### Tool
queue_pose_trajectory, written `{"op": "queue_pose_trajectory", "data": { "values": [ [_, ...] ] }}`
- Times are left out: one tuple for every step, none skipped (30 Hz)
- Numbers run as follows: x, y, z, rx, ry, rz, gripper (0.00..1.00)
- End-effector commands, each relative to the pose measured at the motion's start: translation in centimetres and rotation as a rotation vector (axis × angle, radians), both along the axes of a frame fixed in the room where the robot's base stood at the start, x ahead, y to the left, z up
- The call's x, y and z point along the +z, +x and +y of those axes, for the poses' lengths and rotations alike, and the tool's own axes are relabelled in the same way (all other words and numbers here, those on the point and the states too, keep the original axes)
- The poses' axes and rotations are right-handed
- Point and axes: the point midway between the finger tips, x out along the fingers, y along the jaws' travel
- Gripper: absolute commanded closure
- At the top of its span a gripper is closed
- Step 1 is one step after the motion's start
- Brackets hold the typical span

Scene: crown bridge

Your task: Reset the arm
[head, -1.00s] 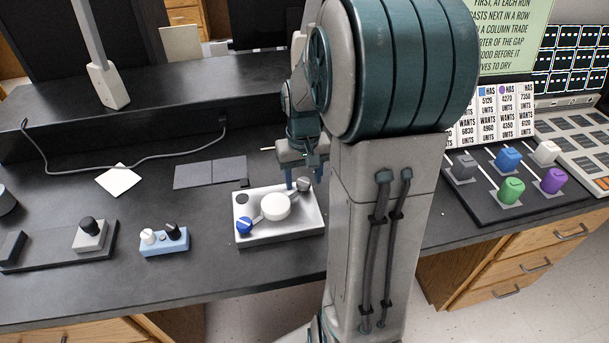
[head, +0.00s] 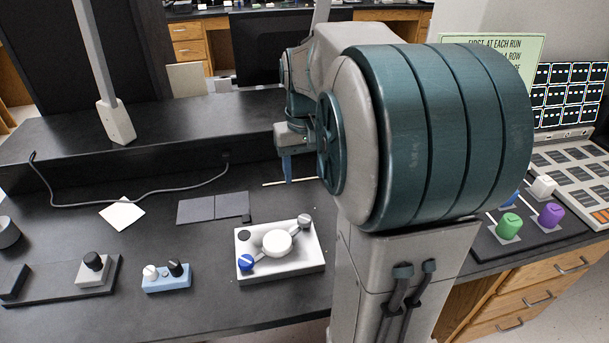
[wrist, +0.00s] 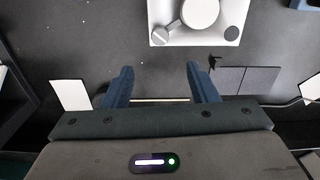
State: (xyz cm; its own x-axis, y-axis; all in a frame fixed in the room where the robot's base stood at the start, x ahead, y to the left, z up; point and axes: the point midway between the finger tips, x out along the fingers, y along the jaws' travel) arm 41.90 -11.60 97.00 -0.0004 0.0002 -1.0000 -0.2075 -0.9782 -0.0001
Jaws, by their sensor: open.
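My gripper (wrist: 160,87) is open in the wrist view, its two blue fingers apart with nothing between them. In the head view one blue finger of my gripper (head: 287,168) shows above the desk, behind the white device; the rest is partly hidden by my arm. The white device (head: 308,259) has a round white centre, a blue knob and a grey knob, and stands on the desk. It also shows in the wrist view (wrist: 215,37), beyond the fingertips. A thin pale stick (head: 275,184) lies on the desk near my gripper.
Dark grey tiles (head: 212,207), a white card (head: 121,213), a light blue box with two knobs (head: 167,277) and a dark sliding block unit (head: 62,279) lie to the left. A board with coloured knobs (head: 483,252) is at the right. A raised shelf (head: 190,124) runs behind.

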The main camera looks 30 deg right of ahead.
Motion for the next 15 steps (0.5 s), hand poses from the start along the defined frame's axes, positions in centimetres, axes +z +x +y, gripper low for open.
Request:
{"op": "queue_pose_trajectory", "data": {
  "values": [
    [0.04,0.00,0.00,0.000,0.000,0.000,0.47],
    [0.04,0.00,0.00,0.000,0.000,0.000,0.47],
    [0.02,0.00,0.00,0.000,0.000,0.000,0.47],
    [0.02,0.00,0.00,0.000,0.000,0.000,0.47],
    [0.02,0.00,-0.01,0.000,0.000,0.000,0.47],
    [0.01,0.01,0.00,0.000,0.000,-0.001,0.47],
    [0.01,0.01,-0.01,0.000,0.000,-0.001,0.47],
    [0.01,0.01,-0.01,0.000,0.000,-0.001,0.47],
    [0.01,0.01,-0.01,0.000,0.000,-0.001,0.47],
    [0.01,0.01,-0.01,0.000,0.000,-0.001,0.47],
    [0.01,0.01,-0.01,0.000,0.000,-0.001,0.47],
    [0.00,0.01,-0.01,0.000,0.000,-0.001,0.47],
    [0.02,0.00,0.01,0.000,0.000,-0.001,0.47],
    [0.10,-0.04,0.08,0.001,0.000,-0.002,0.47],
    [0.33,-0.16,0.30,0.004,-0.002,-0.006,0.47]
  ]
}}
